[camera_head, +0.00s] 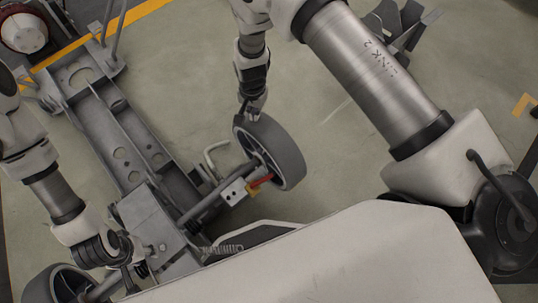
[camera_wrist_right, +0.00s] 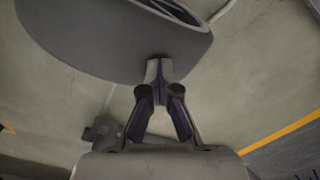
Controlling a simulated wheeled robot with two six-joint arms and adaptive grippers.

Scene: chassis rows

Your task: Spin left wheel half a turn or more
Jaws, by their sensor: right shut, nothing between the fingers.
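A grey wheel (camera_head: 284,153) with a spoked inner side stands at the middle of the head view, on the end of the chassis axle (camera_head: 207,207). My right gripper (camera_head: 249,116) is shut and empty, its tips at this wheel's upper edge. In the right wrist view the closed fingertips (camera_wrist_right: 159,68) overlap the tread of the wheel (camera_wrist_right: 105,38); I cannot tell if they press on it. A second wheel (camera_head: 38,289) is partly visible at the lower left. My left gripper (camera_head: 122,262) is near it, at the axle's other side; its fingers are unclear.
The grey chassis frame (camera_head: 125,145) runs from the upper left to the axle. A red and white part (camera_head: 24,33) is at the top left. A dark finned object (camera_head: 398,22) lies at the top right. The green floor (camera_head: 330,150) right of the middle wheel is clear.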

